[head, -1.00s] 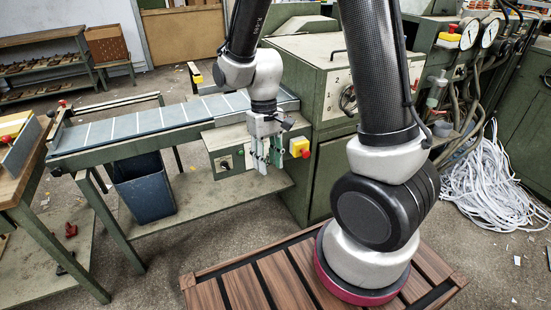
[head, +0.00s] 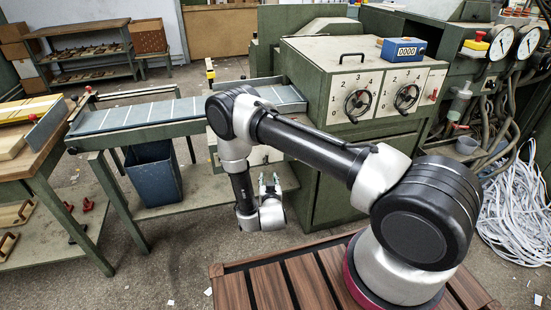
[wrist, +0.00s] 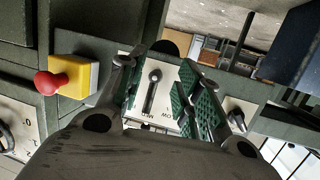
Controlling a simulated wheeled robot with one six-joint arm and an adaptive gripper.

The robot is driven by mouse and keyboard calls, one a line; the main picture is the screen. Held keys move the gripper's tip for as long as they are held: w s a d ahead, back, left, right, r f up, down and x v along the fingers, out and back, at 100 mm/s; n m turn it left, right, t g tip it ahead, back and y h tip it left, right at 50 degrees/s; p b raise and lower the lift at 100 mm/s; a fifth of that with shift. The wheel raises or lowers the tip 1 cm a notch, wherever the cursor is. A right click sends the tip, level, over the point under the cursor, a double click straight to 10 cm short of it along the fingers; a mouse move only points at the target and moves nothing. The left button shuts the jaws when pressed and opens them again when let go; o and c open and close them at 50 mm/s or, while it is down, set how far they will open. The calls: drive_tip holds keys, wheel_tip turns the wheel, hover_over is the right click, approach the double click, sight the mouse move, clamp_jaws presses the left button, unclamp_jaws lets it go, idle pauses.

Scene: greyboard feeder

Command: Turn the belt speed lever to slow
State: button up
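The belt speed lever (wrist: 152,88) shows in the wrist view as a dark rod with a round knob, on a pale plate (wrist: 165,102) with partly covered lettering that appears upside down. My gripper (wrist: 160,84) is open, with a green finger on each side of the lever in the picture. I cannot tell whether either finger touches it. In the head view my gripper (head: 268,181) is in front of the feeder's control box, and my arm hides much of that box and the lever. The belt (head: 130,115) runs left from the machine.
A red emergency button on a yellow box (wrist: 75,78) is left of the fingers in the wrist view, and a dark knob (wrist: 237,118) is to the right. A blue bin (head: 152,176) stands below the belt. Two handwheels (head: 358,104) are on the machine front.

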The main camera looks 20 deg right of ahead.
sight(267, 158)
wheel_tip(267, 158, up, 6)
drive_tip(key=w+t, duration=0.1)
drive_tip(key=t, duration=0.2)
drive_tip(key=w, duration=0.2)
drive_tip(key=w+d, duration=0.1)
drive_tip(key=w, duration=0.4)
drive_tip(key=shift+w+d+f, duration=0.15)
drive_tip(key=shift+w+d, duration=0.05)
drive_tip(key=shift+d, duration=0.05)
clamp_jaws()
